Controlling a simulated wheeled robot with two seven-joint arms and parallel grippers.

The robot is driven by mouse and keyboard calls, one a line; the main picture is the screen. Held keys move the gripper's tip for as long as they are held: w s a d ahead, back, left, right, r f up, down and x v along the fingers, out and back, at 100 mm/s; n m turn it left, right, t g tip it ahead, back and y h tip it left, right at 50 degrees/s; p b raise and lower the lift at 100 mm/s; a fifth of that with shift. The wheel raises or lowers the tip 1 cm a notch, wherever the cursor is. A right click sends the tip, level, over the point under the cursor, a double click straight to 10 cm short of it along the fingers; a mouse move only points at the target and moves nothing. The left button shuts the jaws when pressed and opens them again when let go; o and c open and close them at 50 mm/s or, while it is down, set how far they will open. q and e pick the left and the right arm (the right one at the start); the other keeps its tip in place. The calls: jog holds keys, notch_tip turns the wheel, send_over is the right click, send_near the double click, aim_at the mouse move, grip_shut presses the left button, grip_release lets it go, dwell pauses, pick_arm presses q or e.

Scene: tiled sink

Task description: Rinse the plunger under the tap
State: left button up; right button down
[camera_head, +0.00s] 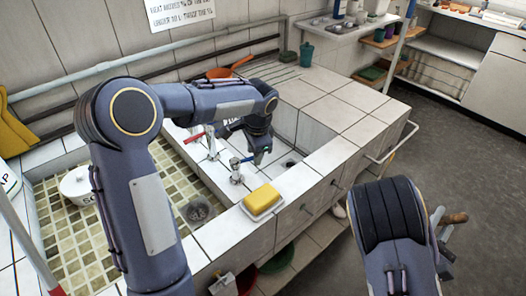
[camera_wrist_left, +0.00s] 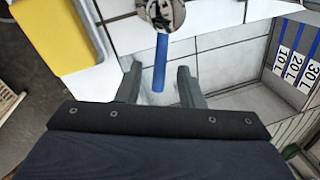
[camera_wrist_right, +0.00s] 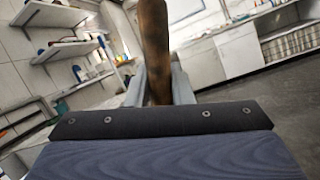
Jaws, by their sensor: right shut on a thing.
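The blue-levered tap (camera_head: 236,172) stands at the sink's near edge. My left gripper (camera_head: 258,152) is over the sink beside it. In the left wrist view, the blue lever (camera_wrist_left: 160,62) lies between the open fingers (camera_wrist_left: 160,85), with space on both sides. A second tap with a red lever (camera_head: 194,138) stands further left. My right gripper (camera_wrist_right: 158,88) is shut on the plunger's brown handle (camera_wrist_right: 155,45), which also shows in the head view (camera_head: 456,218), over the floor right of the sink. The plunger's cup is not visible. The sink basin (camera_head: 288,160) is partly hidden by my left arm.
A yellow sponge (camera_head: 263,199) sits on a white dish on the sink's front ledge. A white pot (camera_head: 78,186) stands on the left tiles. A rail (camera_head: 392,148) sticks out from the counter's right side. The floor (camera_head: 440,130) at right is clear.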

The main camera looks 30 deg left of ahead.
pick_arm(q)
notch_tip(320, 180, up, 12)
jog(key=s+d, duration=0.1)
jog(key=shift+s+d+p, duration=0.2)
jog(key=shift+d+p, duration=0.2)
jog(key=shift+s+f, duration=0.1)
